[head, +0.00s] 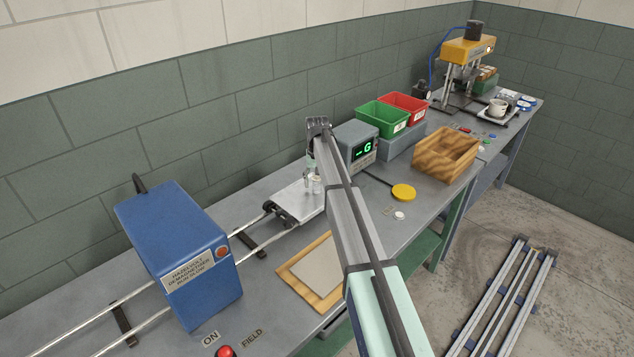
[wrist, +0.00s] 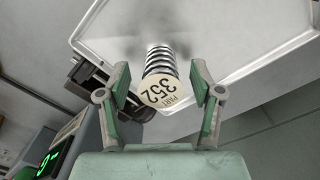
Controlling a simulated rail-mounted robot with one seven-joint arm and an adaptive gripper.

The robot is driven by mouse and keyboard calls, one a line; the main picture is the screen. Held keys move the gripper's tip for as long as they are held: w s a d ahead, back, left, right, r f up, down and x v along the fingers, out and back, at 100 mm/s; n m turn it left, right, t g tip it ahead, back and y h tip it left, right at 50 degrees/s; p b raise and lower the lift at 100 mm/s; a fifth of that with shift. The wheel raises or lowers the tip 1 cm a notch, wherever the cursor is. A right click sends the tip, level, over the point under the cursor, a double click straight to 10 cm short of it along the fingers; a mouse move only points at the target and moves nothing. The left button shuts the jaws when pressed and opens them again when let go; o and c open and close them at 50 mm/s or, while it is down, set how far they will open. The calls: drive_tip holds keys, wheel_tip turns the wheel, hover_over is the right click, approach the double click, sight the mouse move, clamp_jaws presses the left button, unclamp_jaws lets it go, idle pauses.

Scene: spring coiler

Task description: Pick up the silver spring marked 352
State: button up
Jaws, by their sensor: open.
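The silver spring marked 352 (wrist: 160,72) shows in the wrist view, with a round cream tag reading "PART 352" on its near end. It stands on a white tray (wrist: 235,35). My gripper (wrist: 159,80) is open, with one green-padded finger on each side of the tag; I cannot tell if either touches it. In the head view the white tray (head: 292,203) sits on the rails. Small silver and white pieces show on it beside my arm, too small to read. My gripper's fingertips are hidden there behind my arm.
A blue demagnetiser (head: 180,250) straddles the rails at left. A grey unit with a green display (head: 358,143) stands close by my arm. Green (head: 383,118) and red (head: 404,106) bins and a wooden box (head: 447,154) are to the right. A wood-framed pad (head: 313,274) lies in front.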

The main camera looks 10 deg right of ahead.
drive_tip(key=shift+f, duration=0.6)
clamp_jaws()
drive_tip(key=shift+r, duration=0.1)
